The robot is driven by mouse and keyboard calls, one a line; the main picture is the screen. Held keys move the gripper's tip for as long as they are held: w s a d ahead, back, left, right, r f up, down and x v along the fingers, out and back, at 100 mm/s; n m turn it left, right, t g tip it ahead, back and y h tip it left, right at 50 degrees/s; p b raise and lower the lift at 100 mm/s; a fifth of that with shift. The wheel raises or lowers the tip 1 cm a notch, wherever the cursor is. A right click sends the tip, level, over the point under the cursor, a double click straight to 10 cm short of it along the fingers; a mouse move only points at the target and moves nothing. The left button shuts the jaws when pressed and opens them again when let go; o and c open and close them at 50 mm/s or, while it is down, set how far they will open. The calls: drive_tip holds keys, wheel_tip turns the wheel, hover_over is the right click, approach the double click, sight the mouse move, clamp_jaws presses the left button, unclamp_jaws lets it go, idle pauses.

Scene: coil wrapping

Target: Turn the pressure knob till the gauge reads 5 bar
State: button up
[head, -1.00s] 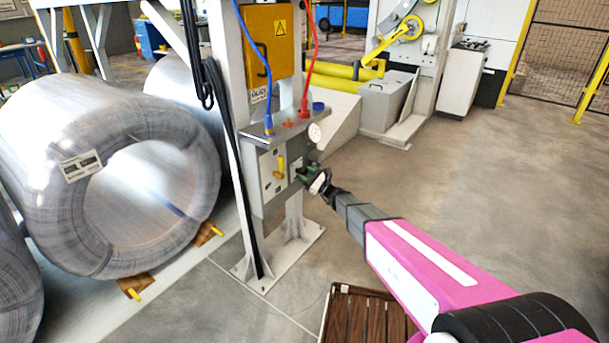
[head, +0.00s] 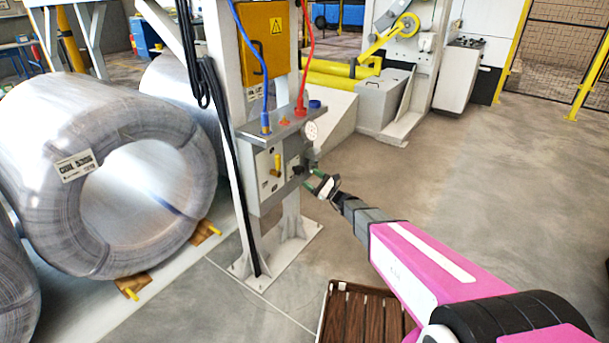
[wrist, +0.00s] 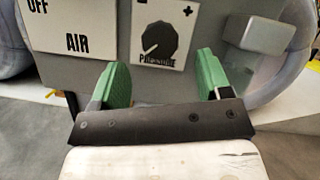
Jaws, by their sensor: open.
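The black pressure knob (wrist: 159,41) sits on a white plate marked minus, plus and "Pressure" in the wrist view. Its white pointer line slants to the lower left. My gripper (wrist: 160,80) has its two green fingers apart, below the knob to either side, with nothing between them. In the head view my gripper (head: 313,181) is just off the right part of the grey control box (head: 256,186). A round pale gauge (head: 311,131) stands on the box's right side; its reading is too small to tell.
An "AIR" label (wrist: 77,43) is left of the knob plate. A yellow lever (head: 277,165) is on the box front. Blue and red hoses (head: 303,75) rise from the box top. Wire coils (head: 60,130) lie at left. A brown slatted pallet (head: 360,318) lies below my arm.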

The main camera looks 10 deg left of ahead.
drive_tip(key=shift+v, duration=2.55)
drive_tip(key=s+d+n+g+h, duration=0.7)
drive_tip(key=s+d+n+h, duration=0.25)
drive_tip(key=s+n, duration=0.2)
drive_tip(key=s+d+n+h, duration=0.3)
drive_tip(key=s+d+h, duration=0.2)
drive_tip(key=d, duration=0.7)
drive_tip(key=s+d+r+n+h, duration=0.1)
drive_tip(key=s+d+n+h, duration=0.2)
drive_tip(key=d, duration=0.9)
drive_tip(key=s+h, duration=0.2)
drive_tip(key=h, duration=0.1)
drive_tip(key=shift+d+r+t+h, duration=0.15)
drive_tip(key=shift+d+t+h, duration=0.15)
drive_tip(key=shift+d+h, duration=0.05)
